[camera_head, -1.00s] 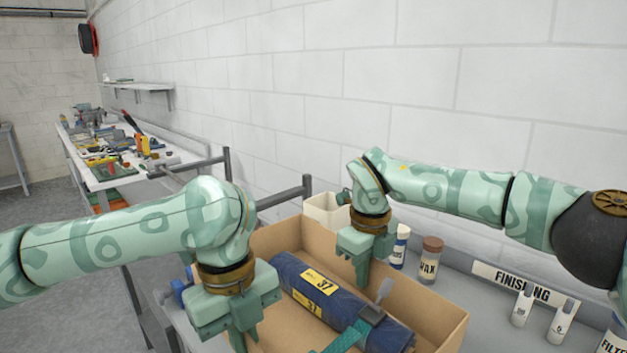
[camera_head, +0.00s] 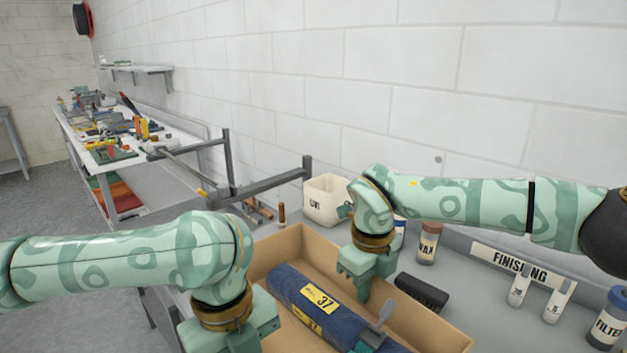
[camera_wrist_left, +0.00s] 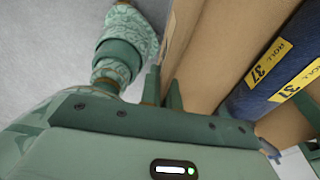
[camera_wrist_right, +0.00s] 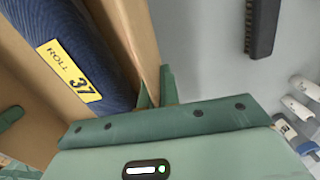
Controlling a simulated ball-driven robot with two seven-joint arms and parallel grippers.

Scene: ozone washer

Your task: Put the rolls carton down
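The rolls carton (camera_head: 443,329) is an open brown box at the lower middle of the head view. Inside lies a dark blue roll (camera_head: 288,284) with yellow "37" labels; a teal strap crosses its near end. My left gripper (camera_wrist_left: 163,92) is shut on one carton wall, with a finger on each side. My right gripper (camera_head: 362,287) is shut on the opposite wall; its fingers straddle the rim in the right wrist view (camera_wrist_right: 155,92). The carton's underside is hidden, so I cannot tell whether it touches the grey bench (camera_head: 462,291).
A black brush (camera_head: 421,292) lies just right of the carton. A WAX jar (camera_head: 428,243), white bottles (camera_head: 518,289), a FILTER jar (camera_head: 608,321) and a white bin (camera_head: 325,202) stand around it. A grey rail (camera_head: 268,185) rises behind. A cluttered table (camera_head: 110,140) is at left.

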